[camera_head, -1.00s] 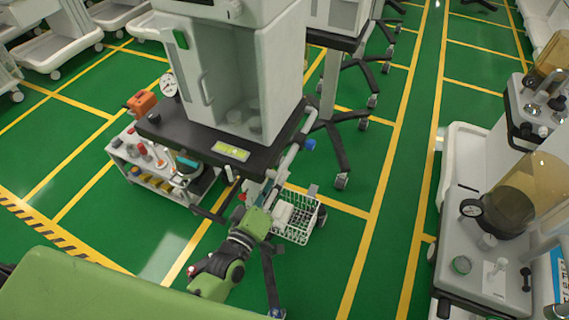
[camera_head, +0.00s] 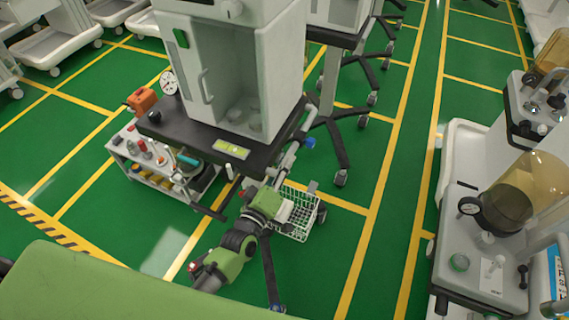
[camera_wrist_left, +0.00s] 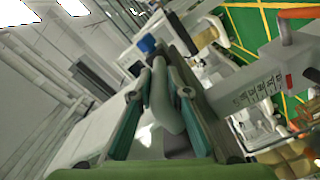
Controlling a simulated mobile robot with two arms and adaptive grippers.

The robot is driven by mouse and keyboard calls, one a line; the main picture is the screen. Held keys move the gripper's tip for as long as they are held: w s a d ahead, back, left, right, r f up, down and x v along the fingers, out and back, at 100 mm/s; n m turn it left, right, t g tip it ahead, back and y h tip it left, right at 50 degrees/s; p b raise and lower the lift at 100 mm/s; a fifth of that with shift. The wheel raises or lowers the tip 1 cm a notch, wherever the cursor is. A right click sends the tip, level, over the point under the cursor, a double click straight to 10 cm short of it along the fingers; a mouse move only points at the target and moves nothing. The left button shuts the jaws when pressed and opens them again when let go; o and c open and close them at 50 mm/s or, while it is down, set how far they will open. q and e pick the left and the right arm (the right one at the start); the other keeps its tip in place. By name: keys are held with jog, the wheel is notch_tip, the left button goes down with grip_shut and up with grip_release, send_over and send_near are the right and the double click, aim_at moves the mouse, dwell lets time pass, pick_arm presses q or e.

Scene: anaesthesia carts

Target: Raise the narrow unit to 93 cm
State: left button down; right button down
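The narrow unit is a white cabinet (camera_head: 240,75) on a dark shelf (camera_head: 190,135), carried on a post with a wheeled base. A grey handle bar with a blue end (camera_head: 309,142) runs along the shelf's right side. My left gripper (camera_head: 273,186) is low in front of the shelf, its fingertips hard to make out in the head view. In the left wrist view its fingers (camera_wrist_left: 163,105) are apart, with a pale grey bar (camera_wrist_left: 162,85) between them; I cannot tell whether they touch it. A white column (camera_wrist_left: 262,88) with printed marks and a red mark stands to the right. My right gripper is out of view.
A white wire basket (camera_head: 300,213) hangs close to my left gripper. A low trolley (camera_head: 150,165) with bottles stands left of the unit. Another anaesthesia machine (camera_head: 480,270) stands at the right. Green floor between them is free.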

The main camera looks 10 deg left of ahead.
pick_arm(q)
jog(key=shift+r+p, duration=0.2)
jog(key=shift+p, duration=0.1)
jog(key=c, duration=2)
grip_release()
jog(key=shift+o, duration=0.2)
jog(key=shift+s, duration=0.1)
jog(key=shift+s, duration=0.15)
jog(key=s+a, duration=0.2)
jog(key=s, duration=0.9)
jog(key=shift+s+a, duration=0.15)
jog(key=shift+s, duration=0.1)
